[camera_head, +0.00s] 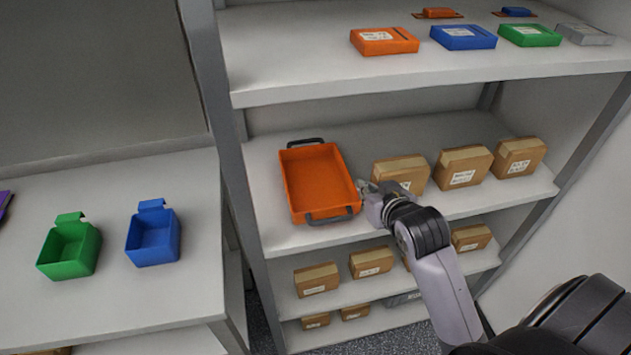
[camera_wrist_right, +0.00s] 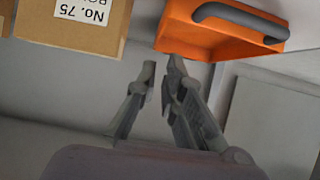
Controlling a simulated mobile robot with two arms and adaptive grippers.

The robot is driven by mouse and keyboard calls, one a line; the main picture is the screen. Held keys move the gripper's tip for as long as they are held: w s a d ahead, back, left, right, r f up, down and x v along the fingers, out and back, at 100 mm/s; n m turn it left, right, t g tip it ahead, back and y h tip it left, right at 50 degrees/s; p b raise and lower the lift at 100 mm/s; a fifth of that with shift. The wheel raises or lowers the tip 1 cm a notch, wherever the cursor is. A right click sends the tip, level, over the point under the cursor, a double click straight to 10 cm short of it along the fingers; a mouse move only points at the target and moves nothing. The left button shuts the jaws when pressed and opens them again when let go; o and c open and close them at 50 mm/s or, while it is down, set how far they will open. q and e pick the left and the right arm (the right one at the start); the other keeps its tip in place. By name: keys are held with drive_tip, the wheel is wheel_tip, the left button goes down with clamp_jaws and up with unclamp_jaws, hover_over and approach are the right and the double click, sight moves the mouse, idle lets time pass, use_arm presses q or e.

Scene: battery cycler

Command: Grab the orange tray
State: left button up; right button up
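The orange tray (camera_head: 318,180) sits on the middle shelf at its left end, open side up, with a dark handle at its far end and another at its near end. My right gripper (camera_head: 366,187) is just right of the tray's near right corner, in front of the leftmost cardboard box. In the right wrist view, the tray (camera_wrist_right: 205,38) with its grey handle is at the top right, beyond the fingertips. The fingers of my right gripper (camera_wrist_right: 160,75) stand slightly apart with nothing between them. I cannot tell whether they touch the tray. My left gripper is out of view.
Cardboard boxes (camera_head: 463,167) stand right of the tray, more on lower shelves. Orange, blue, green and grey flat boxes (camera_head: 463,37) lie on the shelf above. A green bin (camera_head: 69,250) and a blue bin (camera_head: 153,235) stand on the left table. A shelf post (camera_head: 222,130) rises left of the tray.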

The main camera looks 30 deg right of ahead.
drive_tip(key=p, duration=0.2)
approach(347, 170)
drive_tip(key=x, duration=0.5)
drive_tip(key=shift+w+d+f, duration=0.1)
drive_tip(key=shift+d+f, duration=0.05)
drive_tip(key=shift+f, duration=0.05)
drive_tip(key=shift+w+f, duration=0.2)
drive_tip(key=shift+w, duration=0.25)
drive_tip(key=p+x, duration=0.1)
drive_tip(key=x, duration=0.2)
drive_tip(key=shift+w+d+f, duration=0.1)
drive_tip(key=shift+w+f, duration=0.3)
drive_tip(key=shift+w, duration=0.15)
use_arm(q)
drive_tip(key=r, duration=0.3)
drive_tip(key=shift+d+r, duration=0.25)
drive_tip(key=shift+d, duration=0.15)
use_arm(e)
clamp_jaws()
drive_tip(key=shift+r, duration=0.2)
